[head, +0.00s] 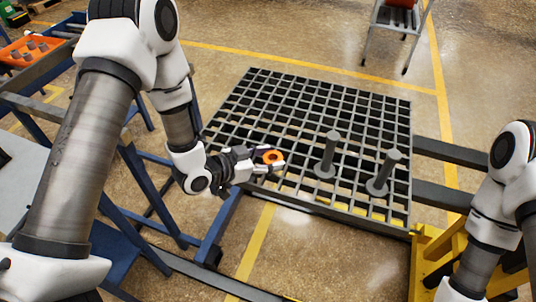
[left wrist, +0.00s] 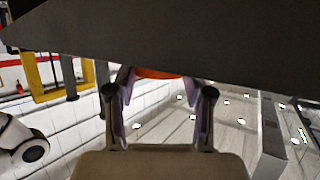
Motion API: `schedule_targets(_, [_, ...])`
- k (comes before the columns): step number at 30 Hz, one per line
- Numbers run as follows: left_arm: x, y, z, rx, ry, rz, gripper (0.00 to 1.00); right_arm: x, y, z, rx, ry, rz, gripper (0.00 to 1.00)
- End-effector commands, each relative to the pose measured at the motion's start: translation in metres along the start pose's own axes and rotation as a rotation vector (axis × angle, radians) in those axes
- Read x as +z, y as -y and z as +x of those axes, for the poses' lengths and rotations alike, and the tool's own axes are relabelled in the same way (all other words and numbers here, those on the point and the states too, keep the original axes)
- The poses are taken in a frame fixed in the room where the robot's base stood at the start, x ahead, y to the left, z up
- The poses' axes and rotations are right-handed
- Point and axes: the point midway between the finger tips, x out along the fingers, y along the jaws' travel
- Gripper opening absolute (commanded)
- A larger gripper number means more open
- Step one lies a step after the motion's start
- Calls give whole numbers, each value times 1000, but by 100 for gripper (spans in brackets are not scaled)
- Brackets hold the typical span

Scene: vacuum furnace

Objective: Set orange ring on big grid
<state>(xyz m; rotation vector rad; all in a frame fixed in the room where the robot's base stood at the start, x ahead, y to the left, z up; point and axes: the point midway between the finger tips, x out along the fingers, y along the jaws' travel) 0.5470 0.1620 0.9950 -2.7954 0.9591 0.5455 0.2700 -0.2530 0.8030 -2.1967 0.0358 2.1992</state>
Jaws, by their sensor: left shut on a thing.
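My left gripper (head: 264,161) is shut on the orange ring (head: 273,156), a small ring with a dark centre. In the head view both appear over the near left part of the big grid (head: 300,100), a dark grey lattice. I cannot tell whether the ring touches the grid. In the left wrist view the orange ring (left wrist: 155,73) shows as a strip between the fingers (left wrist: 160,90), partly hidden by a dark surface across the top. My right arm is at the lower right, its gripper out of view.
Two grey posts with round bases, a left one (head: 327,155) and a right one (head: 384,172), stand on the grid's near right part. An orange tray (head: 12,58) with grey pieces is at far left. A yellow frame (head: 428,250) stands at the near right corner.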

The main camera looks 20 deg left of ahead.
Motion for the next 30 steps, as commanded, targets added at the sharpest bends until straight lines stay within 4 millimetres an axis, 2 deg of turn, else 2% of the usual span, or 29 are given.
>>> schedule_targets(6, [1,0,1,-1,-1,1,6,0,0,2,0,0,0,47])
schedule_targets(7, [2,0,0,-1,0,1,59,0,0,2,0,0,0,47])
schedule_targets(9, [1,0,0,-1,0,1,77,0,0,2,0,0,0,47])
schedule_targets(20, [1,1,-2,-3,0,-1,77,0,0,2,0,0,0,47])
schedule_targets(23, [2,2,-14,-6,-1,-4,77,0,0,7,0,0,0,47])
schedule_targets(30, [1,2,-66,-7,-5,-9,77,0,0,19,0,1,0,47])
